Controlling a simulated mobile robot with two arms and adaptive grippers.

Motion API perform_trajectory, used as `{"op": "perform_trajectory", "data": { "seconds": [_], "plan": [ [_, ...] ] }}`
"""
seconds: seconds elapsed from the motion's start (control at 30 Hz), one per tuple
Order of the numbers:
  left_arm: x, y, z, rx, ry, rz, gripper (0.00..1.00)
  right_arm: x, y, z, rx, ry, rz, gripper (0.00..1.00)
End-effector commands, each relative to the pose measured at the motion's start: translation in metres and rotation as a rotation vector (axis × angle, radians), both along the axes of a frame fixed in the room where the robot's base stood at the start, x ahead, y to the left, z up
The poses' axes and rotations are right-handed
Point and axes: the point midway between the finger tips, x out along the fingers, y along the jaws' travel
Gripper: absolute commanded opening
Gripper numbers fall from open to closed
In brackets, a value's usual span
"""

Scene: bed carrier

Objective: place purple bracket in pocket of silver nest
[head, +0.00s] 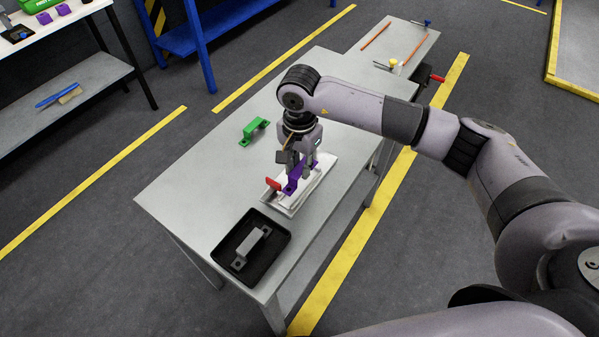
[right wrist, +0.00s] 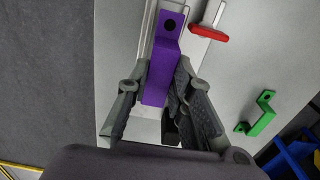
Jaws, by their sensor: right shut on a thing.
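The purple bracket (head: 292,184) is at the silver nest (head: 314,188) on the grey table. In the right wrist view the purple bracket (right wrist: 163,65) lies lengthwise between the fingers, its holed end pointing away. My right gripper (head: 308,170) is shut on the purple bracket, over the nest. The nest (right wrist: 148,25) shows beneath and beside the bracket in the wrist view. The bracket hides most of the pocket, so I cannot tell whether it is seated or just above. A red clamp handle (head: 273,184) is at the nest's left side. My left gripper is not in view.
A black tray (head: 270,271) holding a grey bracket (head: 251,248) stands at the table's near end. A green bracket (head: 254,130) lies on the table behind the nest. The table's left part is clear. A side surface (head: 405,47) with tools adjoins at the back.

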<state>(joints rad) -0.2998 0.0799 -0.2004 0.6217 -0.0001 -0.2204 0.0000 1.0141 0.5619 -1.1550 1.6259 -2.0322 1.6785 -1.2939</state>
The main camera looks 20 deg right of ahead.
Motion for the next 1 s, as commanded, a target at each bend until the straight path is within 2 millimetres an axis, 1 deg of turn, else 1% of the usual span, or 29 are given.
{"op": "perform_trajectory", "data": {
  "seconds": [0.2,0.3,0.53,0.67,0.7,0.9,1.0],
  "plan": [
    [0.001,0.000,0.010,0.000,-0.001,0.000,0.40,-0.001,0.000,-0.029,0.000,0.005,-0.001,0.00],
    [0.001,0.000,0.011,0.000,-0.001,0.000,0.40,-0.001,0.000,-0.039,-0.001,0.001,0.000,0.00],
    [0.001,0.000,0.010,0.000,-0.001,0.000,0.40,0.000,0.000,-0.040,-0.001,-0.001,0.001,0.00],
    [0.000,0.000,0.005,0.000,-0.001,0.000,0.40,0.000,0.000,-0.044,-0.001,-0.001,0.001,0.00],
    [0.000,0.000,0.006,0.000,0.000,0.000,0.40,0.000,0.000,-0.043,-0.001,-0.001,0.001,0.23],
    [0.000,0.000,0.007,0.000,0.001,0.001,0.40,0.000,0.000,-0.043,-0.001,0.001,0.000,0.36],
    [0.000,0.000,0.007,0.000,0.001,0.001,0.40,0.000,0.000,-0.042,-0.001,0.001,0.000,0.41]
  ]
}}
